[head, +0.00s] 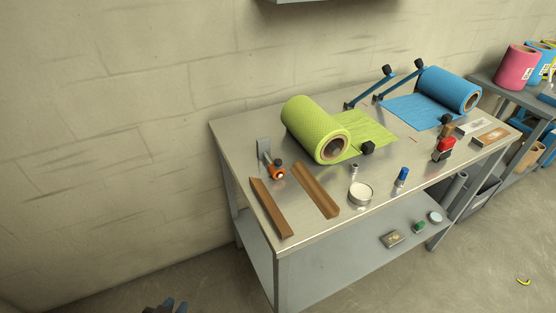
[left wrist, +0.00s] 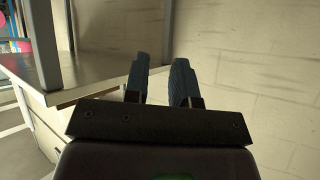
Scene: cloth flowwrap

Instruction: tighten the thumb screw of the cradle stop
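The likely cradle stop is an orange block (head: 278,174) with a dark knob (head: 279,162) that looks like its thumb screw. It sits at the table's left end, beside an upright grey plate (head: 264,147). How tight the knob is cannot be seen. My left gripper (head: 172,305) shows only at the bottom edge of the head view, well short of the table. In the left wrist view its two dark fingers (left wrist: 160,82) stand apart with nothing between them. My right gripper is in neither view.
A round tin (head: 360,194) and blue-capped bottle (head: 402,178) stand near the front edge.

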